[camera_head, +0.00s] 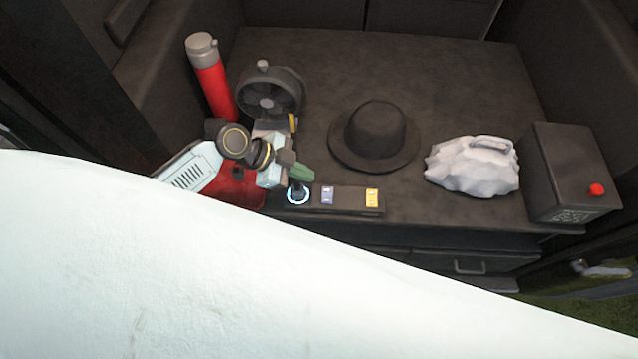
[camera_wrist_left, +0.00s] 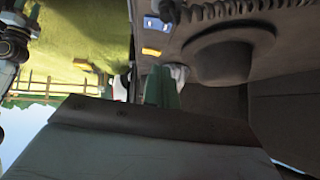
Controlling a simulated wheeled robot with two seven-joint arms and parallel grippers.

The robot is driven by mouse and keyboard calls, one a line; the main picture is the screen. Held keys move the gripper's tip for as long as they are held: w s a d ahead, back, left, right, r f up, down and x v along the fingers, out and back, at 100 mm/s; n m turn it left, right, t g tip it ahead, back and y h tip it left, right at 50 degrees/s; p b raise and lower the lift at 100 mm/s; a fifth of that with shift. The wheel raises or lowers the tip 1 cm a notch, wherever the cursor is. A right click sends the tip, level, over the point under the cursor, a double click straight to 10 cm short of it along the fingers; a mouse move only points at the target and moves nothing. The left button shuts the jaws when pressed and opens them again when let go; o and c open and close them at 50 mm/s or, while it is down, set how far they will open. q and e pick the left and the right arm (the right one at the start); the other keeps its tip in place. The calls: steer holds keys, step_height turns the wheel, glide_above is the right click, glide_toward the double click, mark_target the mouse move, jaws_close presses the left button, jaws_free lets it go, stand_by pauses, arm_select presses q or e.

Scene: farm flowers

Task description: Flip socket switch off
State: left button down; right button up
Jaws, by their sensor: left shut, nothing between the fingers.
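A dark socket strip (camera_head: 349,200) lies along the front edge of the dark counter. It carries a round switch with a glowing blue ring (camera_head: 298,193) at its left end, a blue-grey part (camera_head: 327,196) in the middle and a yellow part (camera_head: 372,198) at the right. My left gripper (camera_head: 303,174) has green fingertips, shut and empty, just above the ringed switch. I cannot tell whether they touch it. In the left wrist view the green fingers (camera_wrist_left: 160,88) show, with the blue part (camera_wrist_left: 153,24) and yellow part (camera_wrist_left: 151,52) beyond. My right gripper is not in view.
A red flask (camera_head: 212,80), a dark fan (camera_head: 270,92) and a red object (camera_head: 240,188) stand around my left arm. A black hat (camera_head: 374,136), a white lumpy bag (camera_head: 472,167) and a dark box with a red button (camera_head: 568,175) are to the right.

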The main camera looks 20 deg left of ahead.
arm_select(q)
steer(key=x, duration=0.5)
steer(key=shift+w+d+f, duration=0.1)
steer(key=shift+d+f, duration=0.1)
steer(key=shift+f, duration=0.15)
step_height(320, 180, down, 2)
steer(key=shift+w+a+f+b, duration=0.1)
steer(key=shift+a+b, duration=0.05)
steer(key=shift+b, duration=0.2)
steer(key=shift+w+f, duration=0.1)
steer(key=shift+f, duration=0.5)
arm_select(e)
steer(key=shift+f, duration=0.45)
arm_select(q)
steer(key=shift+a+f, duration=0.1)
steer(key=shift+a, duration=0.05)
